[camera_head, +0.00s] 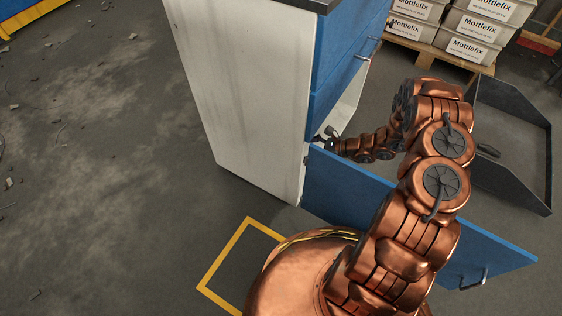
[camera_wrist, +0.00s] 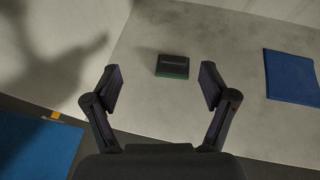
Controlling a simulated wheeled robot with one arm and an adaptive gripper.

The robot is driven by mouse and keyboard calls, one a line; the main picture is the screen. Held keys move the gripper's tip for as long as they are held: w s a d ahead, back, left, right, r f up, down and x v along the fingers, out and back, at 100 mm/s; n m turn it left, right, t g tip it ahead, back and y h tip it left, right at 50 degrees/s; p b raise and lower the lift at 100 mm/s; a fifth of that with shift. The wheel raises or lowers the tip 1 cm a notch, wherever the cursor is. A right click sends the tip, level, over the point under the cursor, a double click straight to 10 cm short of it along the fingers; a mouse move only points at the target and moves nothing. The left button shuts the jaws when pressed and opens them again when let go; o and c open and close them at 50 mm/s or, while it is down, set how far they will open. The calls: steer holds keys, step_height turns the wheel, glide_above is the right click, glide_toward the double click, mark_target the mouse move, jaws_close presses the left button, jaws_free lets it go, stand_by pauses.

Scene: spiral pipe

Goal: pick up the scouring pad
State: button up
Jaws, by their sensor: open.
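The scouring pad (camera_wrist: 172,66), a small dark block with a green lower edge, lies on the pale grey cabinet floor in the wrist view. My gripper (camera_wrist: 160,82) is open and empty. Its two fingers stand apart in the wrist view, and the pad shows between and slightly beyond their tips, apart from both. In the head view my gripper (camera_head: 326,139) reaches into the open lower compartment of the cabinet (camera_head: 236,85). The pad is hidden in the head view.
A folded blue cloth (camera_wrist: 291,77) lies to the right of the pad. The cabinet's blue door (camera_head: 345,193) stands open beneath my arm. A dark metal tray (camera_head: 548,150) and boxes on a pallet (camera_head: 440,57) stand at the right.

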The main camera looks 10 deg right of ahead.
steer(key=shift+m+t+h, duration=0.4)
steer(key=shift+m+t, duration=0.5)
steer(key=w+f, duration=0.1)
steer(key=f, duration=0.1)
steer(key=w+a+f+b, duration=0.1)
steer(key=f, duration=0.1)
steer(key=w+f+b, duration=0.1)
steer(key=f, duration=0.2)
steer(key=shift+a+f, duration=0.1)
steer(key=shift+a, duration=0.05)
steer(key=shift+b+x, duration=0.5)
steer(key=shift+x, duration=0.75)
steer(key=shift+b+x, duration=1.15)
steer(key=shift+x, duration=0.45)
steer(key=shift+b+x, duration=0.4)
steer(key=shift+x, duration=0.6)
steer(key=c, duration=1.3)
